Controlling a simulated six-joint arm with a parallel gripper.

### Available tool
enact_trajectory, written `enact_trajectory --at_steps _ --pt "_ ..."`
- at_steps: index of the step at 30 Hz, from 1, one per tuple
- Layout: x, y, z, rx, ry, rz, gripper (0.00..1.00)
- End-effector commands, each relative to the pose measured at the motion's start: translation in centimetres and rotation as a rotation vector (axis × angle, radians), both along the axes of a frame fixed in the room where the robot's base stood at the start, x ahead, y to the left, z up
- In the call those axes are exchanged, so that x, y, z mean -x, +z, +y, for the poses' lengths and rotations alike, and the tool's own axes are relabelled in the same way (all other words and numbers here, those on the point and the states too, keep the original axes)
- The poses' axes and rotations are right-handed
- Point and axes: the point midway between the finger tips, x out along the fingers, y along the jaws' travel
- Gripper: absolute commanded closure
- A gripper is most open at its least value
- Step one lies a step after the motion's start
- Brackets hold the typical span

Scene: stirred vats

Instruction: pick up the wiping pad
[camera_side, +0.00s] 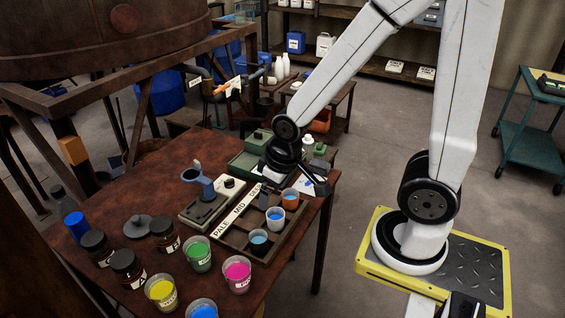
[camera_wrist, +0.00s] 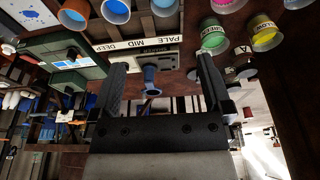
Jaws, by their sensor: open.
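I cannot pick out a wiping pad with certainty in either view. My gripper (camera_side: 276,184) is over the far end of the sample tray in the side view, pointing down. In the wrist view my gripper (camera_wrist: 161,65) has its two dark fingers wide apart, with nothing held between them. A grey device with a blue-grey upright part (camera_side: 201,184) stands beside the tray; it shows between the fingers in the wrist view (camera_wrist: 150,78). My arm hides part of the table around the green boxes.
A compartment tray (camera_side: 232,240) marked PALE and MID holds cups of blue liquid. Cups of green (camera_side: 198,256), pink (camera_side: 237,274) and yellow (camera_side: 162,292) liquid stand near the front, by dark-lidded jars (camera_side: 127,268). A green box (camera_side: 250,160) stands behind.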

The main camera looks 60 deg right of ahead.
Motion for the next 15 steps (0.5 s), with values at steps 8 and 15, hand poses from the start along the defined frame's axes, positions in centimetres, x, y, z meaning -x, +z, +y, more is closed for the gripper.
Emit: enact_trajectory --at_steps 8,15 --pt "-0.3 0.0 -0.3 0.002 -0.001 0.002 0.0" --pt "-2.6 -0.3 -2.9 0.018 -0.008 0.025 0.0"
